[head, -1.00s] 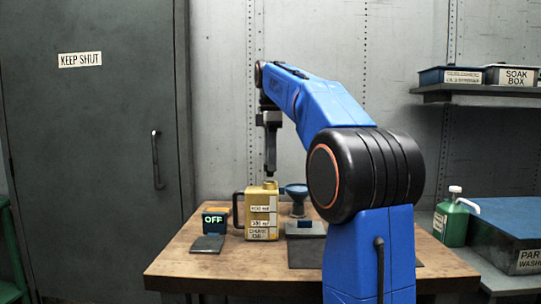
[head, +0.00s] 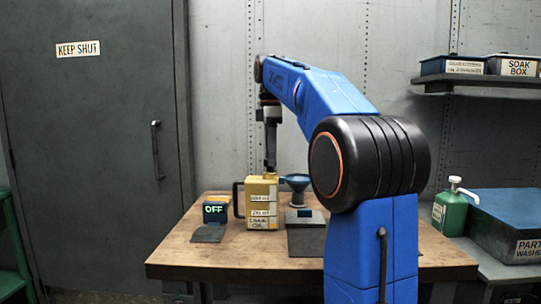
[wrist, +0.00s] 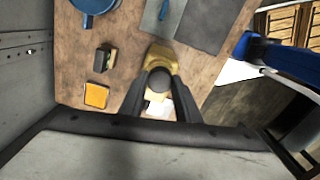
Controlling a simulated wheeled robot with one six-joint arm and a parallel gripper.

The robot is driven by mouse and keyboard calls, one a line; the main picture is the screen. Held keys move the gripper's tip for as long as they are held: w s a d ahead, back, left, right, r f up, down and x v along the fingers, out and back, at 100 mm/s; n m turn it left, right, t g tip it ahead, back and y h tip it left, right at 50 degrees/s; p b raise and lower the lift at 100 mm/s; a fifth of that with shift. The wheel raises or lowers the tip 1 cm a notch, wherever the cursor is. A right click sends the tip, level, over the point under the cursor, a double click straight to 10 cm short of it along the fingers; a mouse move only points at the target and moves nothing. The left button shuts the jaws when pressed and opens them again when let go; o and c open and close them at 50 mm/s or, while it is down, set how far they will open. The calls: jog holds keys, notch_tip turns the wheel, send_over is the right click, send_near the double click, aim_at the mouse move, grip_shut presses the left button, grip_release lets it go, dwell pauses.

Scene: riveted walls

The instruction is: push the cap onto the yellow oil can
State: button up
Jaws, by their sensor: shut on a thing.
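The yellow oil can (head: 262,207) stands upright on the wooden table, with a dark handle on its left and pale labels on its front. My gripper (head: 270,168) points straight down over the can's neck. In the wrist view my gripper (wrist: 160,88) is shut on a round dark grey cap (wrist: 159,80). The can (wrist: 163,56) shows yellow behind and below the cap. The cap is too small to make out in the head view, and I cannot tell whether it touches the neck.
A green pump bottle (head: 449,213) and a blue parts washer (head: 505,227) are farther right.

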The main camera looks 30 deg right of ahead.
jog(key=shift+f, duration=0.95)
jog(key=o, duration=1.2)
jog(key=shift+c, duration=0.2)
jog(key=shift+r, duration=3)
